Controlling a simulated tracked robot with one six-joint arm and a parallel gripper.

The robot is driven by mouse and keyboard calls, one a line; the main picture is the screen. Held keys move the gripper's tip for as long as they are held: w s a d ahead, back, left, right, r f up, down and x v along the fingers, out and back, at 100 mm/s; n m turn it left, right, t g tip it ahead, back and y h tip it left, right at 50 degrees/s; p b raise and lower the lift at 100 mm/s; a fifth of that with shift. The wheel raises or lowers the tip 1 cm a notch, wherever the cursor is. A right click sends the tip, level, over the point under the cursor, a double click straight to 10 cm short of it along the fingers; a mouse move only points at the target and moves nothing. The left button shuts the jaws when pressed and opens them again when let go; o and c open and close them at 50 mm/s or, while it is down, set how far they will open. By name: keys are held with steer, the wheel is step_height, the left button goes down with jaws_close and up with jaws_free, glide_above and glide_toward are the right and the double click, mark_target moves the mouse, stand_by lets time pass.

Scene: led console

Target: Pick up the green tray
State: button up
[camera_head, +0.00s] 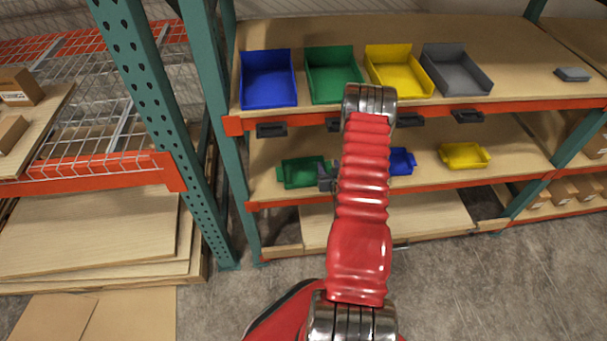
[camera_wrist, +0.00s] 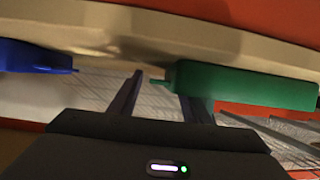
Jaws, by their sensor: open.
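The small green tray (camera_head: 303,173) sits on the middle shelf, left of my arm in the head view. My gripper (camera_head: 327,177) is a dark shape at the tray's right end, partly hidden by my red arm. In the wrist view the green tray (camera_wrist: 245,85) is at the right. Its near end and small tab lie between the two fingers of my gripper (camera_wrist: 160,88), which are open. The right finger overlaps the tray's lower edge in that picture; I cannot tell whether it touches. The tray appears to rest on the shelf.
A small blue tray (camera_head: 402,161) and a small yellow tray (camera_head: 464,156) share the shelf (camera_head: 520,150). The blue tray (camera_wrist: 35,56) shows left in the wrist view. Larger blue, green, yellow and grey bins stand above. A teal upright (camera_head: 213,110) stands left.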

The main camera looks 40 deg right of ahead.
steer(key=shift+c, duration=0.5)
jaws_close()
